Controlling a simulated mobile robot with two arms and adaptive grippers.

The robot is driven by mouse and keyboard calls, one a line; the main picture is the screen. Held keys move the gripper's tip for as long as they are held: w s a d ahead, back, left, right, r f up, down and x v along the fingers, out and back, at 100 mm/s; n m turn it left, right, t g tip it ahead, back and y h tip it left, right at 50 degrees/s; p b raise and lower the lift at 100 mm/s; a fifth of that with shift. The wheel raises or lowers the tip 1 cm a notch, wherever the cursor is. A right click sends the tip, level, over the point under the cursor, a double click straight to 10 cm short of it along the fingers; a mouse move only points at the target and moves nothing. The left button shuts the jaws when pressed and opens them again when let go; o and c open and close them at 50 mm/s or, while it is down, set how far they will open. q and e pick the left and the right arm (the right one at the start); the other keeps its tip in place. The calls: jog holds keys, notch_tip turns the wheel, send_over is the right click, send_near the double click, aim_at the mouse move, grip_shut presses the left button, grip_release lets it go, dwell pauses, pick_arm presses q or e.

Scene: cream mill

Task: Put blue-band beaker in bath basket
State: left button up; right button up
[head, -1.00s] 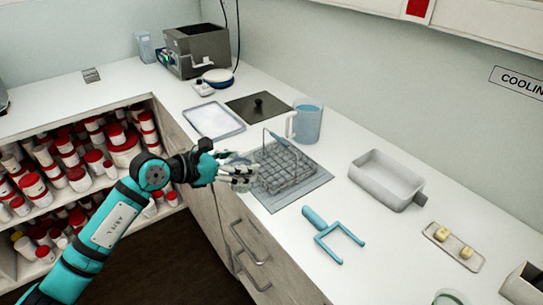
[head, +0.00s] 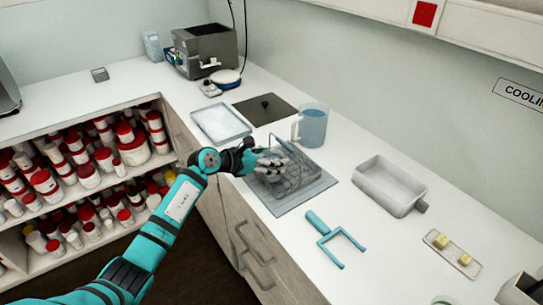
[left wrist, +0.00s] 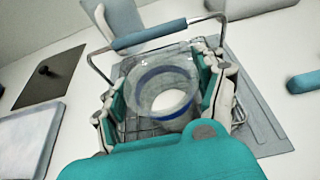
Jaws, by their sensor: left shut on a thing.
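The blue-band beaker (left wrist: 163,85) is clear with a blue band and something white at its bottom. My left gripper (head: 272,172) is shut on it; in the left wrist view the fingers lie on both sides of the beaker. The wire bath basket (head: 300,178) stands on a grey mat, its blue-gripped handle (left wrist: 163,34) upright beyond the beaker. The beaker is over the near left part of the basket in the head view. Whether it touches the basket floor I cannot tell. My right gripper is not in view.
A blue pitcher (head: 311,126) stands just behind the basket. A blue fork-shaped tool (head: 335,240) lies in front on the counter. A grey pan (head: 388,187) and a small tray with yellow pieces (head: 430,238) are to the right. A white tray (head: 220,124) lies behind left.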

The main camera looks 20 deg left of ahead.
pick_arm(q)
jog(key=shift+f, duration=0.2)
jog(key=o, duration=1.3)
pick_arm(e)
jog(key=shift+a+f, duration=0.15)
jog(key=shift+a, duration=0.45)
pick_arm(q)
jog(key=shift+r, duration=0.1)
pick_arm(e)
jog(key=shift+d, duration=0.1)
